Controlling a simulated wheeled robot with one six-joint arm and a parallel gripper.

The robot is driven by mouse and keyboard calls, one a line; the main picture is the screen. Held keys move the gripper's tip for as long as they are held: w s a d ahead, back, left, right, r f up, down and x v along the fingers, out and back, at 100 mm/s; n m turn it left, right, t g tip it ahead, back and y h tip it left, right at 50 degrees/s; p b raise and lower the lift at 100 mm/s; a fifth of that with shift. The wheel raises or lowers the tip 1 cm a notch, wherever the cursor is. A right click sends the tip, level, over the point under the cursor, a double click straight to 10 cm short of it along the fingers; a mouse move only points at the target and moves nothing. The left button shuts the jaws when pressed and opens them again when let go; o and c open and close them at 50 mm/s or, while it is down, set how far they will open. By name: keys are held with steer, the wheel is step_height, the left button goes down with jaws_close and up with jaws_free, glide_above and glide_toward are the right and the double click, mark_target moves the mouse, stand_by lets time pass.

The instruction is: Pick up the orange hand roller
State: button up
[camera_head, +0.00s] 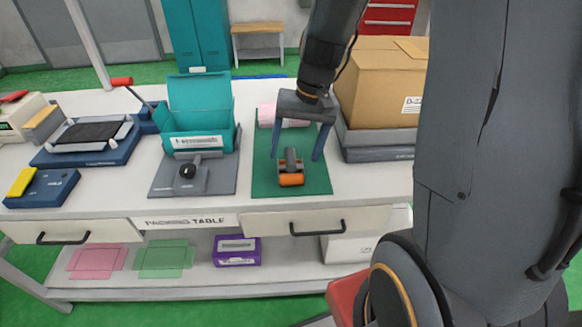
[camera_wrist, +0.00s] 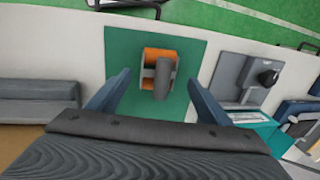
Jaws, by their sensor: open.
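The orange hand roller (camera_head: 291,179) lies on a green mat (camera_head: 318,186) on the table, with its dark handle pointing to the back. My gripper (camera_head: 297,157) is open above the mat, its two fingers spread to either side of the roller's handle and pointing down. In the wrist view the roller (camera_wrist: 150,56) lies ahead of the open gripper (camera_wrist: 156,82), roughly midway between the fingertips. No contact between fingers and roller shows.
A pink roll (camera_head: 268,114) lies behind the roller on the mat. A cardboard box (camera_head: 379,84) on a grey base stands to the right. A grey fixture with a black knob (camera_head: 188,171) and a teal open box (camera_head: 199,118) stand to the left. The table front is clear.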

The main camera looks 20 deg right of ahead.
mark_target(294, 158)
steer(key=f, duration=0.2)
steer(key=a+f, duration=0.1)
steer(key=f, duration=0.1)
steer(key=shift+s, duration=0.15)
steer(key=c, duration=1.2)
step_height(294, 158, up, 10)
steer(key=shift+r, duration=0.1)
steer(key=shift+c, duration=0.2)
steer(key=o, duration=0.6)
steer(key=c, duration=0.4)
steer(key=shift+d, duration=0.15)
